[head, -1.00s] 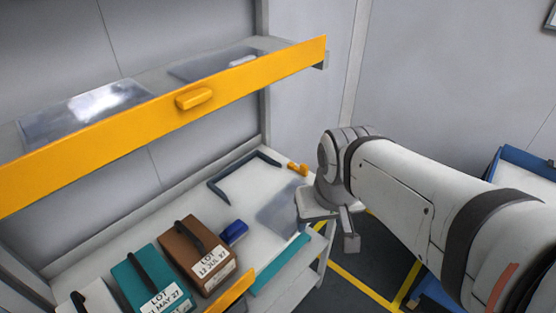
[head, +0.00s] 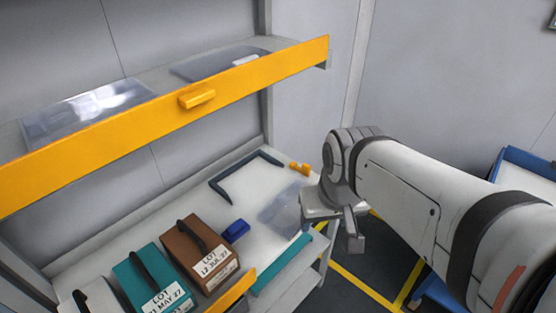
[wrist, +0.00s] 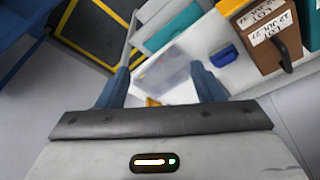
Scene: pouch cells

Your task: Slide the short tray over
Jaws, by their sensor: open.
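A clear, shallow, tray-like piece (head: 280,210) lies flat on the white lower shelf, partly behind my arm. I cannot tell for certain that it is the short tray. It also shows between my fingers in the wrist view (wrist: 168,75). My gripper (wrist: 160,86) is open, its two blue-grey fingers apart with nothing held between them. In the head view, my gripper is at the right end of the shelf, with its fingers largely hidden. A small orange piece (head: 300,168) sits behind the clear piece and shows low between the fingers (wrist: 152,102).
A blue block (head: 236,231), a brown box (head: 200,252) and a teal box (head: 152,280) stand left. A teal strip (head: 282,264) runs along the front edge. The yellow-fronted upper shelf (head: 160,120) hangs above.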

